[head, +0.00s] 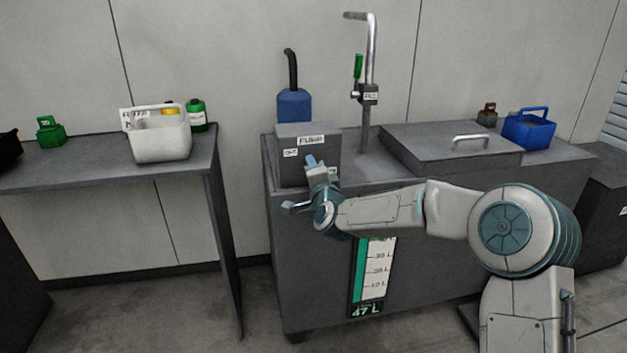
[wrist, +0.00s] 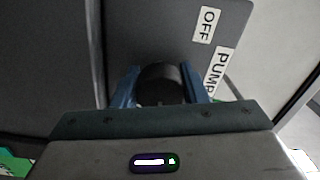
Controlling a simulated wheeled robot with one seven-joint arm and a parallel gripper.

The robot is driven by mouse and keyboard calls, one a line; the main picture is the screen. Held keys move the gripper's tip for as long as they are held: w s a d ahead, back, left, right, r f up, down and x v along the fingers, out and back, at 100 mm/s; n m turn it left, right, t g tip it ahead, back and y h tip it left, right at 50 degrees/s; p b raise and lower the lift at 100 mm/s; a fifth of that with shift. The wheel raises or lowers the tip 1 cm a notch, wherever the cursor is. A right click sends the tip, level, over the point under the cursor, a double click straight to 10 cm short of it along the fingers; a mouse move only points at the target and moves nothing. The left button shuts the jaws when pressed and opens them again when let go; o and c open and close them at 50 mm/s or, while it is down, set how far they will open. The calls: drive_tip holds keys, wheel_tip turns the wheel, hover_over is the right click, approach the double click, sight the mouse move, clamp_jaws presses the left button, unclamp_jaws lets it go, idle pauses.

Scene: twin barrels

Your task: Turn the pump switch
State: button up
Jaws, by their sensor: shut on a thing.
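The grey pump box (head: 293,169) stands on the left end of the dark cabinet top, with a "PUMP" label and an "OFF" label on its front. In the wrist view the box face (wrist: 150,30) shows both labels turned on their side. A dark round switch knob (wrist: 160,76) stands out from that face. My gripper (head: 312,161) is at the front of the box, and in the wrist view its two blue fingers are shut on the knob, one on each side. My gripper hides the knob in the head view, and which way it points is unclear.
A blue canister (head: 294,105) stands behind the box, and a metal pipe with a green lever (head: 358,66) rises beside it. A lidded hatch (head: 450,148) and a blue basket (head: 528,130) lie right. A white basket (head: 160,142) stands on the left table.

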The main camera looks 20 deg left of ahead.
drive_tip(key=shift+m+b, duration=0.4)
drive_tip(key=shift+m, duration=0.2)
drive_tip(key=o, duration=1)
drive_tip(key=shift+c, duration=0.2)
drive_tip(key=p+v, duration=0.1)
drive_tip(key=v, duration=1.2)
drive_tip(key=shift+s+d+p, duration=0.15)
drive_tip(key=shift+s+p, duration=0.25)
